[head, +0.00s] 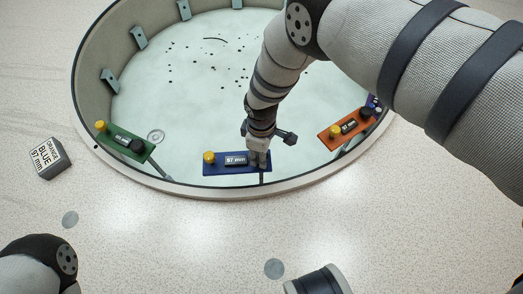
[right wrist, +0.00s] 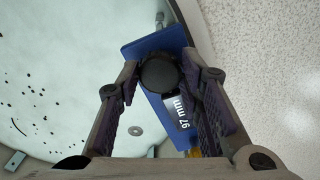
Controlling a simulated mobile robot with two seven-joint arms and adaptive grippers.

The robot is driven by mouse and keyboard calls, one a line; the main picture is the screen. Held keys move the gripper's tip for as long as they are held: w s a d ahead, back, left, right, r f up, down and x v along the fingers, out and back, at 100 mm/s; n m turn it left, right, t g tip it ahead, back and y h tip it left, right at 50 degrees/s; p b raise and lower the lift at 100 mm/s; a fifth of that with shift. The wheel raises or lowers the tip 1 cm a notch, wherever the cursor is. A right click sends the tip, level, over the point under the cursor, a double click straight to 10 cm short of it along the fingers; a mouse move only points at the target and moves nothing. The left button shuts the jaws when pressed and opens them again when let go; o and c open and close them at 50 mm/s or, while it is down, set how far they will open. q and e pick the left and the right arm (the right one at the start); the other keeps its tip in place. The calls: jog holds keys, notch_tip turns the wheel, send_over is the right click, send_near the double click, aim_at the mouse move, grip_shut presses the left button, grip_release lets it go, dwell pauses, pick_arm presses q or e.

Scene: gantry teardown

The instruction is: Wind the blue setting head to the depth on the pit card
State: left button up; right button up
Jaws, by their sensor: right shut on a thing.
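The blue setting head (head: 222,168) sits at the near rim of the round pit. It has a yellow knob (head: 209,157) at its left end and a display (head: 236,160) that reads 97 mm. My right gripper (head: 258,158) reaches down to its right end. In the right wrist view the fingers are shut on the black knob (right wrist: 160,75) of the blue head, and the display (right wrist: 181,111) beside it also reads 97 mm. The pit card (head: 48,158), a grey block left of the pit, shows ORANGE, BLUE and 97 mm. My left gripper is out of view.
A green setting head (head: 122,141) sits on the rim at left and an orange one (head: 346,128) at right, partly near my right arm. Grey brackets (head: 139,38) line the pit wall. Dark specks dot the pale pit floor (head: 190,100). The speckled floor in front is mostly clear.

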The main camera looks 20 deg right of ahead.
jog(key=shift+m, duration=0.8)
jog(key=o, duration=1.2)
jog(key=shift+c, duration=0.2)
notch_tip(320, 180, up, 12)
